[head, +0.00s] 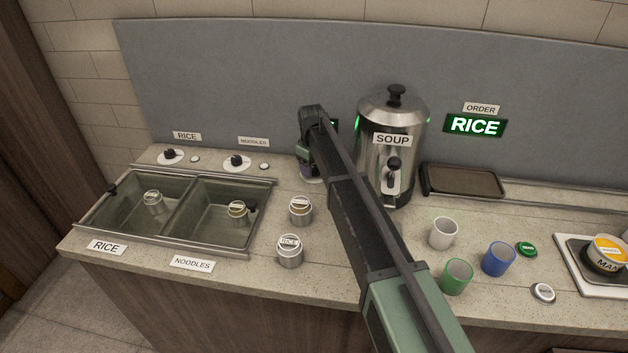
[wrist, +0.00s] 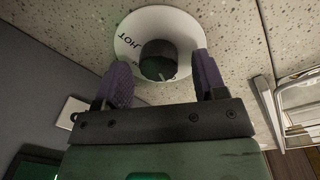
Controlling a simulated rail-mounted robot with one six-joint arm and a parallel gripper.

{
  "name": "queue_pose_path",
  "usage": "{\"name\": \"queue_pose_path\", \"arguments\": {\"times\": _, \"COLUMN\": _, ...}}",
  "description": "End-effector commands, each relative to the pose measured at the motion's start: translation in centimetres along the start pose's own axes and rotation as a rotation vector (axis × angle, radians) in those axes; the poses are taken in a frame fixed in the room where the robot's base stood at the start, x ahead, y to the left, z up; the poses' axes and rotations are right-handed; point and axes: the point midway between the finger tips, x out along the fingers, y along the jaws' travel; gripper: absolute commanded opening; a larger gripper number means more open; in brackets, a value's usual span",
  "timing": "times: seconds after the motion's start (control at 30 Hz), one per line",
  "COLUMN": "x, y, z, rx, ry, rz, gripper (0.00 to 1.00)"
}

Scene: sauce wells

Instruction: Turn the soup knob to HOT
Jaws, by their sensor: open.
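The soup knob (wrist: 158,58) is a dark round knob on a white dial (wrist: 180,25) in the wrist view. The word HOT shows on the dial's upper left; other lettering below the knob is mostly hidden. My gripper (wrist: 161,72) is open, with one purple finger on each side of the knob. I cannot tell whether the fingers touch it. In the head view my gripper (head: 308,170) points down at the counter left of the soup urn (head: 378,150). There my arm hides the knob, and only a bit of dial rim shows.
The rice knob (head: 170,155) and noodles knob (head: 237,161) sit left, behind two sunken wells (head: 168,218). Two lidded tins (head: 300,210) (head: 290,252) stand on the counter. White (head: 443,233), green (head: 457,277) and blue (head: 498,258) cups stand right. A lit sign (head: 475,125) reads RICE.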

Motion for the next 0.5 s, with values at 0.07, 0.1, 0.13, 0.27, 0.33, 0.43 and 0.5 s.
{"name": "queue_pose_path", "arguments": {"times": 0.07, "x": 0.85, "y": 0.00, "z": 0.00, "rx": 0.000, "ry": 0.000, "rz": 0.000, "gripper": 0.65}}
{"name": "queue_pose_path", "arguments": {"times": 0.1, "x": 0.79, "y": 0.01, "z": 0.00, "rx": 0.000, "ry": 0.000, "rz": 0.000, "gripper": 0.65}}
{"name": "queue_pose_path", "arguments": {"times": 0.13, "x": 0.71, "y": 0.01, "z": 0.00, "rx": 0.000, "ry": 0.000, "rz": 0.000, "gripper": 0.65}}
{"name": "queue_pose_path", "arguments": {"times": 0.27, "x": 0.53, "y": 0.01, "z": 0.01, "rx": 0.000, "ry": 0.000, "rz": 0.000, "gripper": 0.65}}
{"name": "queue_pose_path", "arguments": {"times": 0.33, "x": 0.52, "y": 0.01, "z": 0.01, "rx": 0.000, "ry": 0.000, "rz": 0.000, "gripper": 0.57}}
{"name": "queue_pose_path", "arguments": {"times": 0.43, "x": 0.52, "y": 0.01, "z": 0.01, "rx": 0.000, "ry": 0.000, "rz": 0.000, "gripper": 0.42}}
{"name": "queue_pose_path", "arguments": {"times": 0.5, "x": 0.53, "y": 0.01, "z": 0.01, "rx": 0.000, "ry": 0.000, "rz": 0.000, "gripper": 0.31}}
